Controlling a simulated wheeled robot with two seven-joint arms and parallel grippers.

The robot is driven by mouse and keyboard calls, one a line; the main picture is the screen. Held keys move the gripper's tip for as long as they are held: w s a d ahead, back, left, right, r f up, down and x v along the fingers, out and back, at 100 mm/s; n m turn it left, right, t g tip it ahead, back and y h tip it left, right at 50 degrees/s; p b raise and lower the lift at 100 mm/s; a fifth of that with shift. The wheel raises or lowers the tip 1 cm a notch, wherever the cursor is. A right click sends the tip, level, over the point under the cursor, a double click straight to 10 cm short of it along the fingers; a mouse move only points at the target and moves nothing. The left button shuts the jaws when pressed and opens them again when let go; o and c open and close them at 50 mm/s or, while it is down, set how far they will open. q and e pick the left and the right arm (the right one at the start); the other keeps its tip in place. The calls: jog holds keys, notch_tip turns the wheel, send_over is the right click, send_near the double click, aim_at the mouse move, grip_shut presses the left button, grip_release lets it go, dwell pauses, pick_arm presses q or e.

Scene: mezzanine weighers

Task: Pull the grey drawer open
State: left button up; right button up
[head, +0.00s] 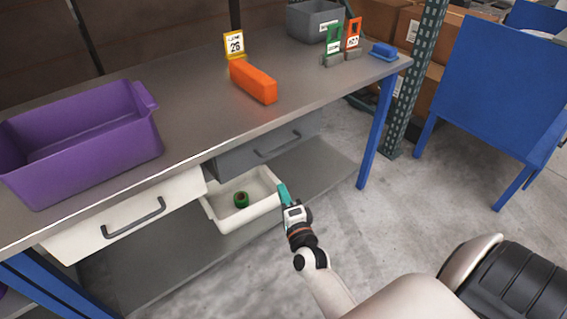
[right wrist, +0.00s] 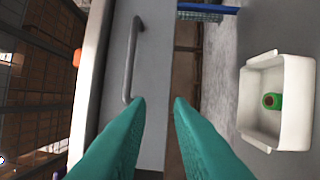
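The grey drawer (head: 240,157) sits under the bench top and looks shut. Its dark bar handle (head: 277,146) shows on its front. In the right wrist view the drawer front (right wrist: 155,50) fills the middle, with the handle (right wrist: 131,60) running upright left of centre. My right gripper (head: 283,197) has teal fingers and is in front of and below the drawer, apart from the handle. In the wrist view its fingers (right wrist: 159,100) are spread with nothing between them; the handle's lower end appears close to the left fingertip. My left gripper is not in view.
A white drawer (head: 110,217) is left of the grey one. A white bin (head: 215,210) holding a green roll (head: 241,200) is below, near my right gripper. A purple crate (head: 130,140) and orange block (head: 253,82) stand on the bench (head: 180,75).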

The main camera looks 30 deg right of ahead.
aim_at(279, 149)
pick_arm(q)
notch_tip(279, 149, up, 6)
jog(key=b, duration=0.1)
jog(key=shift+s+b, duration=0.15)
jog(key=shift+b, duration=0.2)
pick_arm(e)
jog(key=shift+w+d+r+m+t+h, duration=0.15)
jog(key=shift+w+d+r+m+h, duration=0.2)
jog(key=shift+w+d+r, duration=1.05)
jog(key=shift+w+d+r+m+t+h, duration=0.25)
jog(key=shift+w+d+r+m, duration=0.3)
jog(key=shift+w, duration=1.8)
jog(key=shift+w+d+r+m+t+h, duration=0.1)
jog(key=shift+w+d+r+m+h, duration=0.2)
jog(key=shift+w+d+r, duration=1.1)
jog(key=shift+w+a+f, duration=0.4)
jog(key=shift+w+f, duration=0.05)
jog(key=shift+f, duration=0.15)
jog(key=shift+c, duration=0.4)
grip_shut()
